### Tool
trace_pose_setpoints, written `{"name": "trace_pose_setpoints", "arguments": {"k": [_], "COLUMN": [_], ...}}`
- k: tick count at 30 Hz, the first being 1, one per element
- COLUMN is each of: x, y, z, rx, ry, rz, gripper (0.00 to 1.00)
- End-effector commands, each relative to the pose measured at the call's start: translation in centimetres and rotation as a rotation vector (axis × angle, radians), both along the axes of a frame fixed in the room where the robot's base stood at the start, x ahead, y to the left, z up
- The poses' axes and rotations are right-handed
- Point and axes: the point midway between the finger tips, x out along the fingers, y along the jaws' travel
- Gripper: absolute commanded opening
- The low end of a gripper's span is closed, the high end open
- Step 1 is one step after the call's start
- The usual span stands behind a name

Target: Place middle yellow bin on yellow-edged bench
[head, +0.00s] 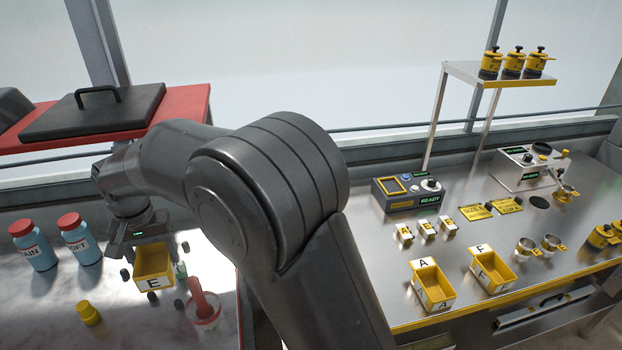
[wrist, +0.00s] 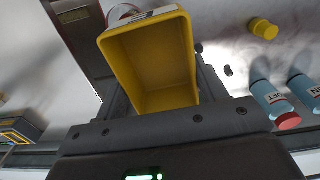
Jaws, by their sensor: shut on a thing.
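The yellow bin marked E (head: 154,270) is in my gripper (head: 141,240) over the pale left worktop in the head view. In the wrist view, the open, empty yellow bin (wrist: 150,65) sits between the fingers of my gripper (wrist: 160,88), which is shut on it. I cannot tell how far it is above the worktop. The yellow-edged bench (head: 385,290) is the metal one at the right. Two other yellow bins, A (head: 432,281) and F (head: 490,268), stand near its front edge, side by side with a gap between.
Blue bottles with red caps (head: 80,240), a yellow cap (head: 88,313) and a red-handled tool (head: 202,305) are near the held bin. A control box (head: 408,193), small labelled yellow blocks (head: 426,228) and cups (head: 528,249) occupy the bench. My arm hides the bench's left part.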

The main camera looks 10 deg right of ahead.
Motion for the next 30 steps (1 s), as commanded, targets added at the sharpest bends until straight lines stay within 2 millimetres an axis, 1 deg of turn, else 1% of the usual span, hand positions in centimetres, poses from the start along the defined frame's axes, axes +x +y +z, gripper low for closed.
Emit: {"name": "trace_pose_setpoints", "arguments": {"k": [1, 5, 8, 11, 12, 14, 16, 23, 24, 26, 30], "x": [0.7, 2.6, 4.2, 5.8, 6.4, 7.2, 8.0, 9.5, 9.6, 9.7, 9.5], "y": [-1.0, -4.1, -7.1, -10.8, -12.3, -14.6, -17.3, -26.3, -27.9, -30.2, -35.6], "z": [0.1, 0.1, 0.1, 0.1, 0.1, 0.1, 0.1, 0.2, 0.2, 0.2, 0.2], "rx": [0.001, 0.003, 0.005, 0.006, 0.006, 0.007, 0.008, 0.009, 0.010, 0.010, 0.011], "ry": [-0.001, -0.001, -0.001, -0.001, -0.001, 0.000, 0.000, -0.001, -0.001, 0.000, -0.002], "rz": [-0.006, -0.010, -0.015, -0.020, -0.022, -0.024, -0.027, -0.035, -0.036, -0.038, -0.043], "gripper": [0.39, 0.39, 0.39, 0.39, 0.39, 0.39, 0.39, 0.39, 0.39, 0.39, 0.39]}}
